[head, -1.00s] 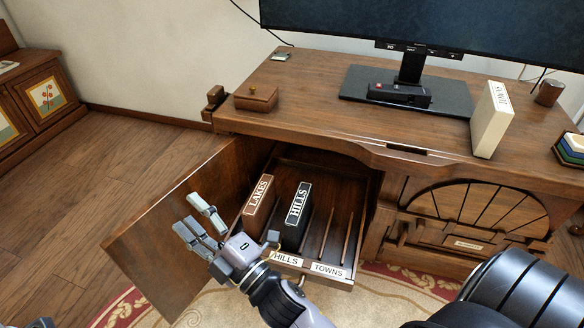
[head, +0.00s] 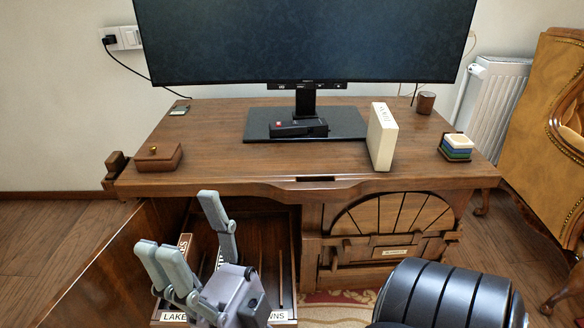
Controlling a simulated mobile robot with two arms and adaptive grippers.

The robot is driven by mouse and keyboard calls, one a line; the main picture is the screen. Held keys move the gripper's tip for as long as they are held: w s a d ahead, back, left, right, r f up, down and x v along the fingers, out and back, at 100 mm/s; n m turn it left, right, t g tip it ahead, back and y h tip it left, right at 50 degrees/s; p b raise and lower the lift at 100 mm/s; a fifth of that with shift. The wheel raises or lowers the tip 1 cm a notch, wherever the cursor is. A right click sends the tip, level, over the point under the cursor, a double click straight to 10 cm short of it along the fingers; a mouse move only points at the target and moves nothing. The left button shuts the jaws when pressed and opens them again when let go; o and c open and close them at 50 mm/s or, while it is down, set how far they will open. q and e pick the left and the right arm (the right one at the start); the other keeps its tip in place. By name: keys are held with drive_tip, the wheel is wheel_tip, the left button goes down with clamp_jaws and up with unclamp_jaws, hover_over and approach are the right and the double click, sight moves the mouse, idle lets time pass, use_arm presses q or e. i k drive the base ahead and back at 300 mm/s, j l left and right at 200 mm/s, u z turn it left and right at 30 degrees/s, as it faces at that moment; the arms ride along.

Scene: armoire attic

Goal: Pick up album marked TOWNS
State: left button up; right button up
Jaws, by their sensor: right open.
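The cream album marked TOWNS (head: 382,138) stands upright on the desk top, right of the monitor stand. Its spine lettering is small and hard to read now. My right gripper (head: 192,236) is open and empty, its fingers spread in front of the open drawer, well to the left of and nearer than the album. The drawer (head: 283,310) is pulled out below the desk. My gripper hides most of its inside and part of its front labels. A brown album (head: 185,243) shows partly behind the fingers. My left gripper is out of view.
The monitor (head: 305,45) stands behind on the desk (head: 225,160), with a black device (head: 298,128) on its base. A small wooden box (head: 158,156) is at left. Stacked coasters (head: 457,150) and a cup (head: 426,102) are right of the album. An open door (head: 105,265) stands left.

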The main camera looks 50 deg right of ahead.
sight(382, 133)
drive_tip(key=l+z, duration=0.15)
drive_tip(key=z, duration=2)
drive_tip(key=i+j+z, duration=0.1)
drive_tip(key=i+j, duration=0.05)
drive_tip(key=i, duration=0.1)
